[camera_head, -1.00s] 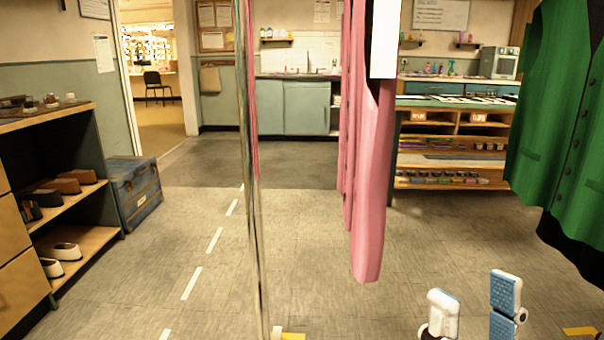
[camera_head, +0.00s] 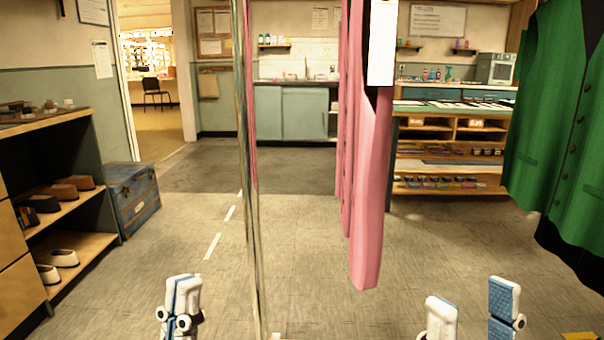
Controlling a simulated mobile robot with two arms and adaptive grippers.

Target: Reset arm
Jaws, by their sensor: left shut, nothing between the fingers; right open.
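My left gripper (camera_head: 183,283) shows at the bottom left of the head view, pointing up. Its fingers are together with nothing between them. My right gripper (camera_head: 472,303) shows at the bottom right, its two white-and-blue fingers wide apart and empty. Both grippers are clear of the things around them. The lower parts of both arms are outside the picture.
A pink garment (camera_head: 368,200) hangs in the middle, and a green garment (camera_head: 560,130) hangs at the right. A thin upright pole or edge (camera_head: 251,200) stands between the grippers. A shoe shelf (camera_head: 75,240) and a blue trunk (camera_head: 133,195) are at the left. Open floor lies ahead.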

